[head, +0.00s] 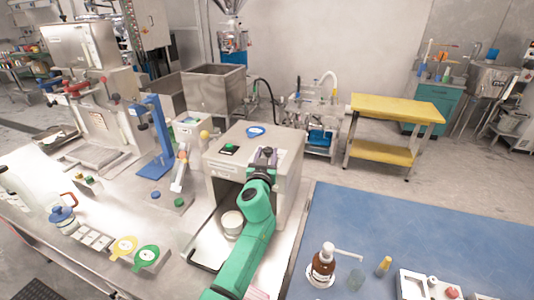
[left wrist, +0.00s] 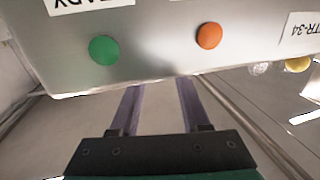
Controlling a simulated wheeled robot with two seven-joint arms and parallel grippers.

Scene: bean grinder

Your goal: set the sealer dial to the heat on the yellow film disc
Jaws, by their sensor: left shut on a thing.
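The sealer appears to be the grey metal box (head: 288,172) with an open front; a pale round container (head: 232,222) is inside its opening. My left gripper (head: 264,156) is at the top of the box, at the end of my green arm. In the left wrist view its two fingers (left wrist: 158,102) run up behind the edge of a metal panel (left wrist: 155,62). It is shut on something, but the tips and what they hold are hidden. I cannot make out the dial. The yellow film disc (head: 124,246) lies on the metal counter; its marking is too small to read. My right gripper is out of view.
A green disc (head: 146,256) lies next to the yellow one. The panel bears a green button (left wrist: 104,49) and an orange button (left wrist: 209,36). A blue press (head: 152,135) stands left of the box. A blue mat (head: 420,235) with a brown bottle (head: 323,265) is at right.

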